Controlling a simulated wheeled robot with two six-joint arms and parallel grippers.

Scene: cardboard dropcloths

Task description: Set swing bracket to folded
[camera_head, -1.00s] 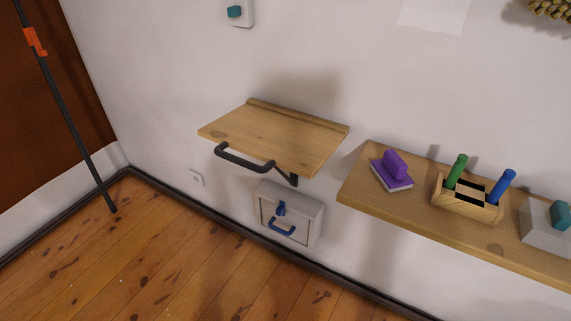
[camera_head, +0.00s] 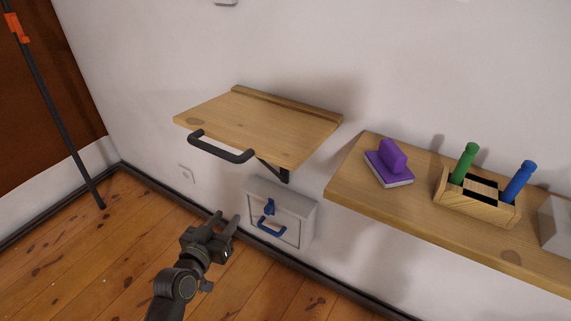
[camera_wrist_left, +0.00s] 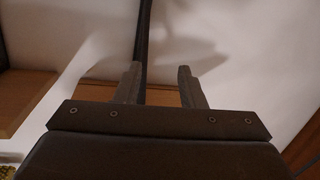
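The swing bracket appears to be the wooden flap (camera_head: 255,122) on the wall, which stands out roughly level. A black bar handle (camera_head: 220,150) runs along its front edge, and a dark support (camera_head: 275,170) shows beneath it. My left gripper (camera_head: 226,219) is open and empty, below and in front of the flap, apart from the handle. In the left wrist view its two fingers (camera_wrist_left: 159,88) are spread, with nothing gripped between them. My right gripper is not in view.
A grey wall box (camera_head: 297,205) with a blue latch and handle sits below the flap. A wooden shelf (camera_head: 345,185) to the right bears a purple-handled block (camera_head: 390,162) and a wooden holder (camera_head: 477,205) with green and blue handles. A dark pole (camera_head: 60,130) leans at left.

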